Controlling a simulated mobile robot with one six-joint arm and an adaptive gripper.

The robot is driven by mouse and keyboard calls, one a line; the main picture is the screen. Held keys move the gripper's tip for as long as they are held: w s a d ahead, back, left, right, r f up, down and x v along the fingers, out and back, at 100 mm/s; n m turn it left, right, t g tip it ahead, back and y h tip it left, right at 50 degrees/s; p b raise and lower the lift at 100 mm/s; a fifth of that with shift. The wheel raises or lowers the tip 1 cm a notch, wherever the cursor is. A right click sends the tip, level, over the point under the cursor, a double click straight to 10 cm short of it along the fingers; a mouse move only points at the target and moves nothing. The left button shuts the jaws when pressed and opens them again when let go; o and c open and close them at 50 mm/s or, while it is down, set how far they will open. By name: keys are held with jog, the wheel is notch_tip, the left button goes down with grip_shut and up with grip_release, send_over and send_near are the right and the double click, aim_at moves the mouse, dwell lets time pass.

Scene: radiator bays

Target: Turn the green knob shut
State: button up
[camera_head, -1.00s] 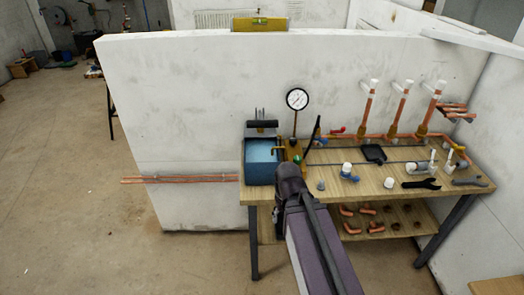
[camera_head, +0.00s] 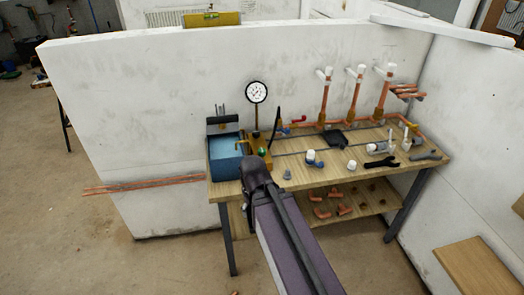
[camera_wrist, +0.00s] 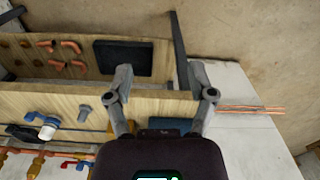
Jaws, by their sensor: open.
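The green knob (camera_head: 262,152) is small and sits on the brass-coloured fitting beside the blue tank at the left of the bench. The end of my arm stands just in front of it in the head view and covers part of that area; the fingertips are hidden there. In the wrist view my gripper (camera_wrist: 160,84) has its two fingers spread wide, with nothing between them but the bench edge beyond. The green knob cannot be made out in the wrist view. Contact with it cannot be seen.
A blue tank (camera_head: 225,160) and a round pressure gauge (camera_head: 256,92) stand near the knob. Copper pipes (camera_head: 355,95) rise at the back of the workbench (camera_head: 345,178). Loose fittings and a black wrench (camera_head: 381,162) lie to the right. A white wall (camera_head: 150,110) stands behind.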

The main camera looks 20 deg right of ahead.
jog(key=shift+o, duration=0.2)
jog(key=w+d+r+n+p, duration=0.2)
jog(key=w, duration=0.6)
jog(key=w+d+r+n+p, duration=0.3)
jog(key=w, duration=0.6)
jog(key=shift+d+n, duration=0.2)
jog(key=shift+n, duration=0.1)
notch_tip(320, 180, up, 4)
jog(key=r+n+p, duration=0.1)
jog(key=n+p, duration=0.4)
jog(key=n, duration=0.1)
send_over(262, 150)
jog(key=shift+w+f, duration=0.2)
jog(key=shift+f, duration=0.05)
jog(key=shift+f+b, duration=0.15)
jog(key=shift+b, duration=0.2)
notch_tip(262, 150, down, 14)
jog(key=b, duration=1.3)
jog(key=shift+d+r, duration=0.1)
jog(key=shift+r, duration=0.15)
jog(key=shift+b, duration=0.3)
jog(key=c, duration=1.2)
